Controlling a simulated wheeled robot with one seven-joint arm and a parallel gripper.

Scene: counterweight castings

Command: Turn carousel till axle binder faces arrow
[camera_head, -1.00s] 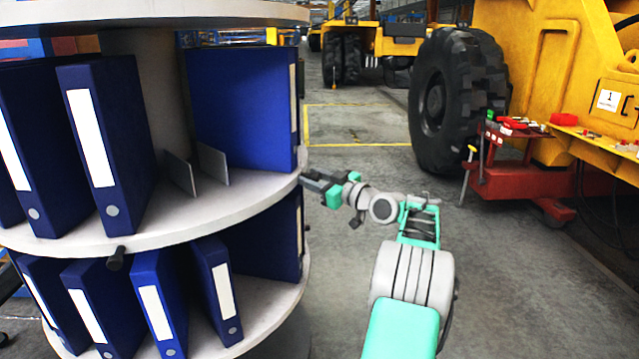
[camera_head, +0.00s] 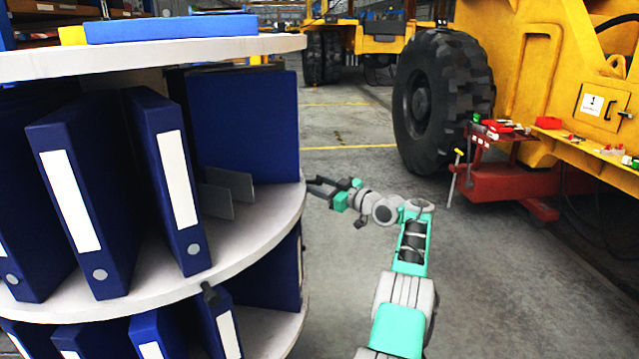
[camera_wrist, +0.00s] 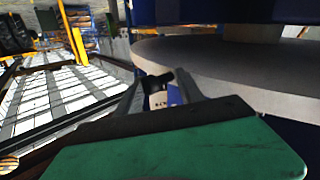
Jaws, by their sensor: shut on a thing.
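The carousel (camera_head: 262,232) fills the left of the head view, a round shelf unit with light grey tiers. Dark blue binders with blank-looking white labels stand on it, such as one upright binder (camera_head: 165,180); I cannot tell which is the axle binder. No arrow shows. A black peg (camera_head: 209,294) sticks out from the middle tier's front rim. My gripper (camera_head: 318,188) is at that tier's right edge. In the wrist view its fingers (camera_wrist: 150,97) are shut around another dark peg (camera_wrist: 158,80) just beside the carousel rim (camera_wrist: 190,68).
Grey bookend plates (camera_head: 228,190) stand on the middle tier. A blue binder (camera_head: 170,27) lies flat on top. A yellow vehicle with a big tyre (camera_head: 440,100) and a red tool cart (camera_head: 505,180) stand at right. The floor (camera_head: 500,300) around my arm is clear.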

